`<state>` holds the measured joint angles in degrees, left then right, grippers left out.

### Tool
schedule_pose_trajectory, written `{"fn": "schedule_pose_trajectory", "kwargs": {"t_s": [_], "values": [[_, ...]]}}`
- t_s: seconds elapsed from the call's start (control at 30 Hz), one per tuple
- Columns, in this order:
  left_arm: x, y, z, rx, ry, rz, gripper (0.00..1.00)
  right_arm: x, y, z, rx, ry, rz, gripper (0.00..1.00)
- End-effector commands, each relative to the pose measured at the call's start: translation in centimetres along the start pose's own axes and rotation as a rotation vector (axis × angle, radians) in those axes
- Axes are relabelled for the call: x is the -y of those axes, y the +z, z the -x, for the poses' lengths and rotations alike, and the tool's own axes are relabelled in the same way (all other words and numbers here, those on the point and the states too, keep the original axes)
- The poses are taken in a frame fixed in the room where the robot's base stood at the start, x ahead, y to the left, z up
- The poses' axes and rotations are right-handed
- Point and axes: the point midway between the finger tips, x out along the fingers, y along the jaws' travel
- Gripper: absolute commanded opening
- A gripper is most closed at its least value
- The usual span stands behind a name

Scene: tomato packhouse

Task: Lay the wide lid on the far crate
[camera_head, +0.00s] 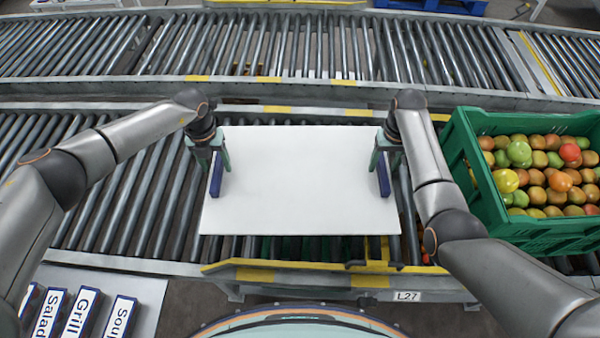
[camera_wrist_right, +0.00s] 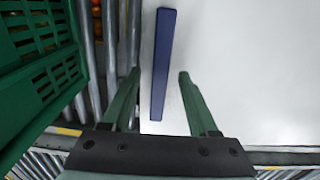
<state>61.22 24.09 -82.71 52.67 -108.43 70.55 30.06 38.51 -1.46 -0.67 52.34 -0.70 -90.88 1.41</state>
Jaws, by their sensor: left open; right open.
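The wide white lid (camera_head: 300,185) lies flat above the near roller conveyor, with a blue handle at its left end (camera_head: 216,179) and another at its right end (camera_head: 384,181). What is under the lid is mostly hidden; a little dark green shows below its front edge. My left gripper (camera_head: 221,160) is open at the left handle. My right gripper (camera_head: 381,160) is open at the right handle. In the right wrist view the blue handle (camera_wrist_right: 163,65) lies between the spread fingers (camera_wrist_right: 158,95). A green crate (camera_head: 520,236) full of tomatoes stands right of the lid.
A second roller conveyor (camera_head: 300,45) runs behind. A yellow-edged frame (camera_head: 290,270) with an L27 label (camera_head: 408,296) borders the front. Signs reading Salad, Grill and Soup (camera_head: 80,312) lie at the lower left. The rollers left of the lid (camera_head: 130,190) are clear.

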Motion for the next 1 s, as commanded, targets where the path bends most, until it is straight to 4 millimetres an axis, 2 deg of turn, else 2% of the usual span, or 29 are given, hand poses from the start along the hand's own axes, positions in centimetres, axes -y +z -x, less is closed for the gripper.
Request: {"fn": "schedule_pose_trajectory", "kwargs": {"t_s": [0.27,0.8,1.0], "values": [[-0.01,-0.01,-0.13,0.0,0.0,0.0,0.6,0.02,-0.02,-0.08,0.0,0.0,0.0,0.6],[-0.02,0.0,-0.08,0.0,0.0,0.0,0.01,0.01,-0.02,-0.06,0.0,0.0,0.0,0.01],[-0.02,0.01,-0.07,0.0,0.0,0.0,0.0,0.01,-0.02,-0.06,0.0,0.0,0.0,0.0]]}}
